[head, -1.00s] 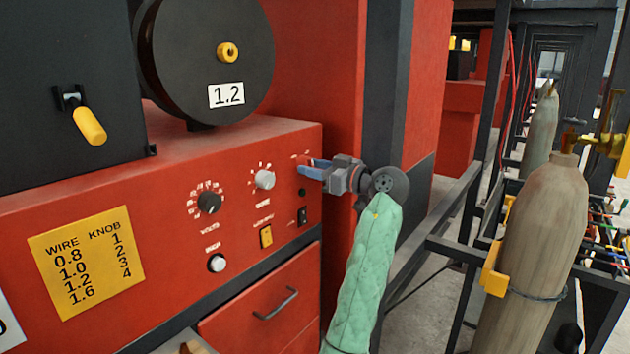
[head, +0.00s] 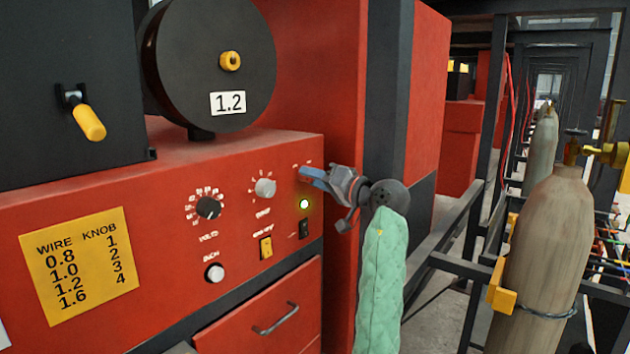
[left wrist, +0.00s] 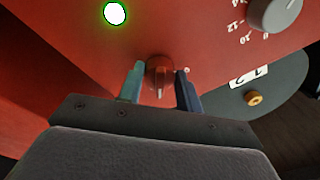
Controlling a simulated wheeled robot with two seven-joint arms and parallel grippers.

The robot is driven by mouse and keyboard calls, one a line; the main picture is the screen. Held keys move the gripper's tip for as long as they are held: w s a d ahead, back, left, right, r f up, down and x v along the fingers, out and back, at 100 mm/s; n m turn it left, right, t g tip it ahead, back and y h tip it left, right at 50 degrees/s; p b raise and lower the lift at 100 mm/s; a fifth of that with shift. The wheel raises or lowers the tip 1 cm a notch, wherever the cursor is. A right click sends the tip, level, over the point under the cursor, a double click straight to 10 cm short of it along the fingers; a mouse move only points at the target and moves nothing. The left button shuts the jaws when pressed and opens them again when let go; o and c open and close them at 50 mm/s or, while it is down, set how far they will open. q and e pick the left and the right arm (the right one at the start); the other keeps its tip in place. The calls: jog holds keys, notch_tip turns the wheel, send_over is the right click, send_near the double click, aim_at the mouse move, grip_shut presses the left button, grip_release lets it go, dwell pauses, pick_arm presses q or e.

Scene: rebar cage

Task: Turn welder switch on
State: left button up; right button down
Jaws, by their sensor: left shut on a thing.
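The welder's red front panel (head: 110,215) fills the left of the head view. My left gripper (head: 312,174) reaches the panel's upper right corner and is shut on this switch, one finger on each side. The gripper (left wrist: 160,84) is rolled at the panel. A green lamp (head: 304,204) is lit just below the switch. It looks nearly white in the left wrist view (left wrist: 115,13). My right gripper is not in view.
A black knob (head: 208,208), a grey knob (head: 265,188), a yellow rocker (head: 266,247) and a black rocker (head: 304,229) are close by on the panel. A wire spool (head: 205,70) stands above. A gas cylinder (head: 548,260) and dark frame bars stand to the right.

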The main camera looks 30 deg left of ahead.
pick_arm(q)
jog(key=shift+r+m, duration=0.15)
jog(key=shift+m, duration=1.05)
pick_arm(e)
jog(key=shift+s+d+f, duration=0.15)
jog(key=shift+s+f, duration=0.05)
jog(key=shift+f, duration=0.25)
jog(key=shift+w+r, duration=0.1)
pick_arm(q)
jog(key=o, duration=1)
jog(key=shift+d, duration=0.15)
